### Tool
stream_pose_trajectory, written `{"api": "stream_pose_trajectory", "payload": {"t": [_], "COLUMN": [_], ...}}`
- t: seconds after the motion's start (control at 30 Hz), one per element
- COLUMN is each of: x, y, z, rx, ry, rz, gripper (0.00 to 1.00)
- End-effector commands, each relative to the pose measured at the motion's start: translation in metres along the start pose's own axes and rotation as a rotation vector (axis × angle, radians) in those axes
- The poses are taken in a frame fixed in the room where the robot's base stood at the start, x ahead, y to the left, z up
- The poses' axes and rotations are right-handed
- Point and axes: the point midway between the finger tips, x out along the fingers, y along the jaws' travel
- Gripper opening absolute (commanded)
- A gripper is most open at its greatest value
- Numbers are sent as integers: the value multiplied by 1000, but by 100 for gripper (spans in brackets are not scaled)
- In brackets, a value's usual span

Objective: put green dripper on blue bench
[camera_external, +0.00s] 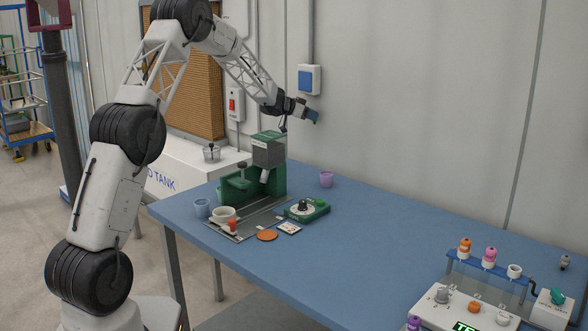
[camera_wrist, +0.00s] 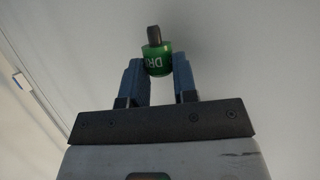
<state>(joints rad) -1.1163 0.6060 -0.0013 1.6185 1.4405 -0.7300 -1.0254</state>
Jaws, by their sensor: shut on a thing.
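The green dripper (camera_wrist: 157,60) is a small green cylinder with white lettering and a dark stem. In the wrist view it sits between the two blue fingertips of my gripper (camera_wrist: 158,75), which is shut on it. In the external view my gripper (camera_external: 313,117) is raised high above the back of the blue bench (camera_external: 390,235), near the wall, pointing right. The dripper cannot be made out there. The blue bench has a wide bare top from its middle toward the right.
A green machine (camera_external: 268,150) stands below my gripper, with cups, a green scale-like device (camera_external: 307,211) and an orange disc (camera_external: 267,235) around it. A rack (camera_external: 478,266) with coloured drippers and a white device (camera_external: 450,308) occupy the right end.

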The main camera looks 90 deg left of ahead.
Motion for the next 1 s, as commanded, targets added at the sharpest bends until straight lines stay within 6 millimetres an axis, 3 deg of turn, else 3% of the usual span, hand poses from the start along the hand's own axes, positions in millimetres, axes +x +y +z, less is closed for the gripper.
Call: {"api": "stream_pose_trajectory", "payload": {"t": [0.57, 1.0], "x": [-63, -146], "y": [-109, -202], "z": [52, 124], "rx": [44, 90], "ry": [-1, 0], "rz": [103, 218], "gripper": [5, 5]}}
